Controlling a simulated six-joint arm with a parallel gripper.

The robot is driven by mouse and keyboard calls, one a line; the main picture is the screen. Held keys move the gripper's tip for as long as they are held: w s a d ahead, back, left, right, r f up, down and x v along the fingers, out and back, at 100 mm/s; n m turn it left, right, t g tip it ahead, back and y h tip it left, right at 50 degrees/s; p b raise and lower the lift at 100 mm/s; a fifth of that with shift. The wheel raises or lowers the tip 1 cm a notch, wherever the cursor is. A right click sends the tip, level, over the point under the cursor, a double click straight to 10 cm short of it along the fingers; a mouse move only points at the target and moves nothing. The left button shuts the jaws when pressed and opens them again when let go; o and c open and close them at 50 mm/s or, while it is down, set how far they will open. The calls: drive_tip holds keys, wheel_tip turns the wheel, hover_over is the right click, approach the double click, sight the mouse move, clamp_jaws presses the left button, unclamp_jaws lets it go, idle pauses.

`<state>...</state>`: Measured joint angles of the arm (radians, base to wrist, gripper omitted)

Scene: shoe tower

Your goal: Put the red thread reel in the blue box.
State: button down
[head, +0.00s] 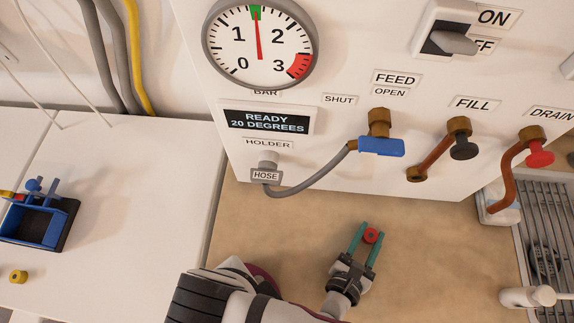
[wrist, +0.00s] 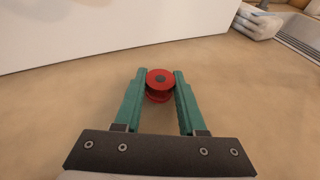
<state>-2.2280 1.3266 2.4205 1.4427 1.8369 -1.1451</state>
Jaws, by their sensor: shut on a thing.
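The red thread reel (head: 371,236) is between the green fingers of my gripper (head: 366,240), over the tan worktop below the machine panel. In the wrist view the reel (wrist: 159,84) stands upright between the fingertips, and my gripper (wrist: 160,90) is shut on it. I cannot tell whether the reel touches the worktop. The blue box (head: 38,222) is at the far left on the white surface, with blue and other small things at its back edge. It is not in the wrist view.
A yellow reel (head: 18,277) lies in front of the blue box. The white panel carries a grey hose (head: 312,184), a blue valve handle (head: 381,146) and copper pipes (head: 508,175). A metal drain grille (head: 545,245) and tap (head: 528,297) are at the right. The tan worktop (head: 440,265) is mostly clear.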

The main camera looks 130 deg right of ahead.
drive_tip(key=shift+c, duration=2.4)
unclamp_jaws()
drive_tip(key=shift+w+a+r, duration=0.1)
drive_tip(key=shift+w, duration=0.1)
drive_tip(key=v, duration=1.1)
drive_tip(key=shift+o, duration=0.6)
drive_tip(key=shift+w, duration=0.3)
